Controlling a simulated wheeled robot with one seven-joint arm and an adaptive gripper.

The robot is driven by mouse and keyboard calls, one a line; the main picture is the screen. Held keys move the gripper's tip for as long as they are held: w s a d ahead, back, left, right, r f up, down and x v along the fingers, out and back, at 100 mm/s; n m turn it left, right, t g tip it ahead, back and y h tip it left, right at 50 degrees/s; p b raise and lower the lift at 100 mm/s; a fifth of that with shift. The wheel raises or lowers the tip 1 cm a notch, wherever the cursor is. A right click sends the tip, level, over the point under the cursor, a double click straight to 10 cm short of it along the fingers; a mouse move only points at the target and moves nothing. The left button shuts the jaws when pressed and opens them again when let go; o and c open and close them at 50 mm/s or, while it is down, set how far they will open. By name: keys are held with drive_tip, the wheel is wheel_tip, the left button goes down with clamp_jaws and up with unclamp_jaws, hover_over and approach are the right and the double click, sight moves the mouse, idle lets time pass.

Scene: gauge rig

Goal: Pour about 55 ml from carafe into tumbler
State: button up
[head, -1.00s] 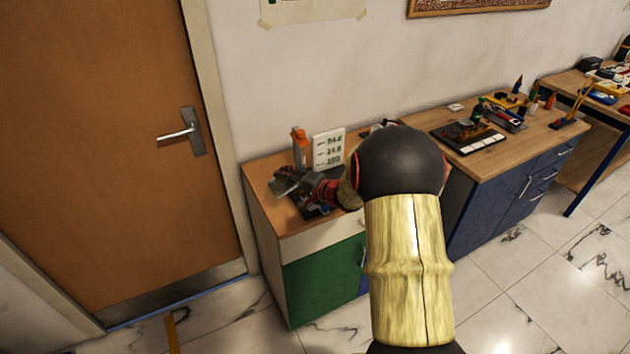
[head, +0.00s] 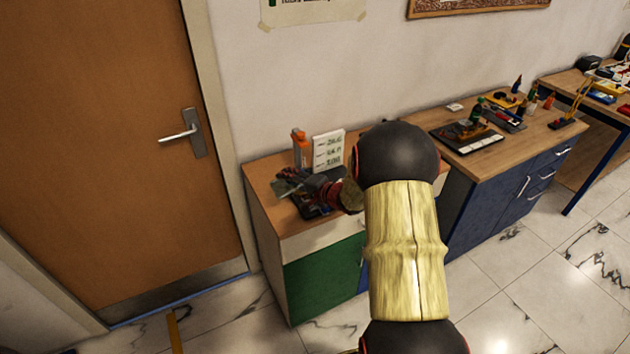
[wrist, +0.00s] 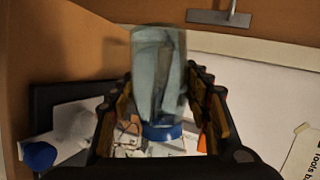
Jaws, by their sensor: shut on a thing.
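My gripper (wrist: 166,112) is shut on a clear, bluish vessel, apparently the carafe (wrist: 158,75), with a finger on each side. A blue band or part (wrist: 162,131) shows at its lower end in the wrist view. The door handle appears turned a quarter there, so my wrist is rolled and the vessel looks strongly tilted. A pale object with a blue end (wrist: 39,155) lies at lower left over a dark flat thing; I cannot tell whether it is the tumbler. In the head view my gripper is small above the cabinet top. Liquid level and any stream cannot be made out.
The wooden-topped cabinet (head: 262,175) bears an orange bottle (head: 299,150) and a white card (head: 328,150) with green figures, too small to read, behind my gripper. A brown door (head: 95,150) stands left. A workbench (head: 530,140) with tools stands right.

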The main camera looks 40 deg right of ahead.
drive_tip(key=shift+p, duration=0.4)
idle(0.4)
drive_tip(key=shift+a+f+b, duration=0.1)
drive_tip(key=shift+b, duration=0.75)
drive_tip(key=shift+a+n+b, duration=0.4)
drive_tip(key=shift+a+b, duration=0.05)
drive_tip(key=shift+b, duration=0.8)
drive_tip(key=shift+f+n+g+h, duration=0.3)
drive_tip(key=shift+g+h, duration=0.1)
drive_tip(key=shift+h, duration=0.2)
drive_tip(key=shift+w+d+f+n, duration=0.1)
drive_tip(key=shift+d+f+n, duration=0.1)
drive_tip(key=shift+f+n, duration=0.15)
drive_tip(key=shift+d+f+n+h+b, duration=0.1)
drive_tip(key=shift+f+n+h+b, duration=0.2)
drive_tip(key=shift+n+h+b, duration=0.15)
